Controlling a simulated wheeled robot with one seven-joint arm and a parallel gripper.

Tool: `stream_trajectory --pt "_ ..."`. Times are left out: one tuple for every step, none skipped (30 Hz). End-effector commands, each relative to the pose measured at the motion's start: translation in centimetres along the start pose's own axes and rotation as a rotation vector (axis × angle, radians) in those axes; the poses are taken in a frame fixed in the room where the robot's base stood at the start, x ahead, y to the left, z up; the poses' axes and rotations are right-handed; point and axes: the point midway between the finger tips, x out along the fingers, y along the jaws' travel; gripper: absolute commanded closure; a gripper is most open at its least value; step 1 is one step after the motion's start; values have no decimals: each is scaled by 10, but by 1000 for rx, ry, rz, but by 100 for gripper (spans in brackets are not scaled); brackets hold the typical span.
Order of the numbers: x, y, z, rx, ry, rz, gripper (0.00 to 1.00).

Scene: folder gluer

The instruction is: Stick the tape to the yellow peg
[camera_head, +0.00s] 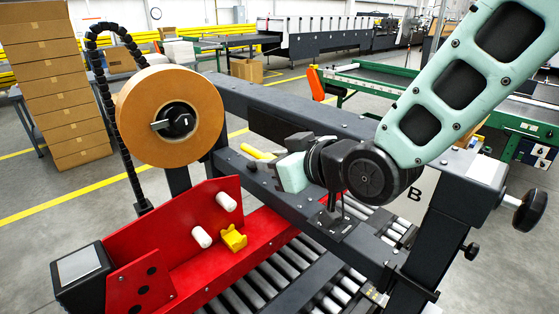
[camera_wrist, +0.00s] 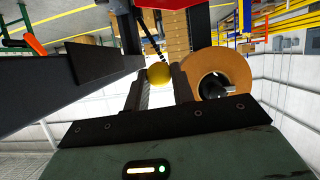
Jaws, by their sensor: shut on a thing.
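A large tan tape roll (camera_head: 196,106) hangs on a dark hub at the left end of the dark beam; no loose tape end can be made out. My wrist hides part of the fingers in the head view.
The dark beam (camera_head: 355,128) runs beside my gripper. Below are a red guard (camera_head: 175,225) with two white rollers and a yellow piece (camera_head: 233,238), and a roller conveyor (camera_head: 290,267). A black cable chain (camera_head: 105,95) stands left of the roll. Stacked cartons (camera_head: 55,85) are farther back.

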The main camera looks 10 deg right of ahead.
Motion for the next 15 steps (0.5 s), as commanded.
stream_trajectory --pt "2 0 -4 0 -1 -1 99" --pt "4 0 -5 0 0 -1 99" --pt "7 0 -6 0 -1 0 99" --pt "9 0 -6 1 -2 0 99" --pt "10 0 -7 1 -1 0 99" --pt "14 0 -7 1 0 0 99" --pt "16 0 -7 1 1 1 99" --pt "18 0 -8 1 1 1 99" --pt "20 0 -9 1 2 1 99" --pt "22 0 -10 1 1 1 99" --pt "24 0 -10 1 1 1 99" --pt "26 0 -11 1 0 1 99" --pt "28 0 -12 1 1 1 99" --pt "30 0 -13 1 1 1 99" --pt "32 0 -14 1 1 1 99"
